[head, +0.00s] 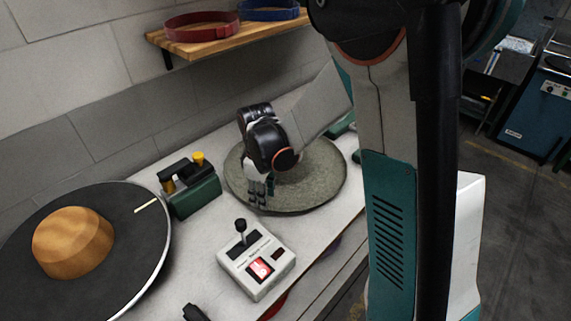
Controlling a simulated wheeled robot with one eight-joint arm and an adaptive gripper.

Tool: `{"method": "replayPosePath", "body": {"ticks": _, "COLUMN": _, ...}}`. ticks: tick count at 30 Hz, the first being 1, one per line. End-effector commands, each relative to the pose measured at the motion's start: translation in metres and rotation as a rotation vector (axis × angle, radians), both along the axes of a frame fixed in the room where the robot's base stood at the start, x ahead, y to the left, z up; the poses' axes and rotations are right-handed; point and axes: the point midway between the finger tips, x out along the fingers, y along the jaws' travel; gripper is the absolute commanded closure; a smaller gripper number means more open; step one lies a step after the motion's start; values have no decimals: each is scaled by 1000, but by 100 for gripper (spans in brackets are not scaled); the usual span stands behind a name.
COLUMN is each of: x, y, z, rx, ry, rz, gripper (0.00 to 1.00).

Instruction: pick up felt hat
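A grey-green, round felt piece that looks like the felt hat (325,176) lies on the light worktop in the head view, right of centre. My gripper (260,194) is over its left front part, fingers pointing down. My gripper and wrist cover much of the middle of the hat, so its crown is hard to make out. I cannot tell whether the fingers touch the felt or whether they are open or shut.
A brown wooden hat block (72,240) stands on a dark disc (130,262) at left. A green device (190,188) and a white joystick box (256,262) stand near the hat. A wooden shelf (228,36) above holds a red band (200,25) and a blue band (268,9).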

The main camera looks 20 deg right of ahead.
Motion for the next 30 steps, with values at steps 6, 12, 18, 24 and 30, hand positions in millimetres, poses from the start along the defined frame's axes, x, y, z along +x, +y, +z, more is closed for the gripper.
{"method": "replayPosePath", "body": {"ticks": 6, "x": 2, "y": 3, "z": -34, "rx": 0, "ry": 0, "rz": 0, "gripper": 67}}
{"method": "replayPosePath", "body": {"ticks": 12, "x": 2, "y": 3, "z": -45, "rx": 0, "ry": 0, "rz": 0, "gripper": 67}}
{"method": "replayPosePath", "body": {"ticks": 18, "x": 2, "y": 3, "z": -44, "rx": 0, "ry": 0, "rz": 0, "gripper": 81}}
{"method": "replayPosePath", "body": {"ticks": 24, "x": 2, "y": 3, "z": -44, "rx": 0, "ry": 0, "rz": 0, "gripper": 100}}
{"method": "replayPosePath", "body": {"ticks": 30, "x": 2, "y": 3, "z": -44, "rx": 0, "ry": 0, "rz": 0, "gripper": 100}}
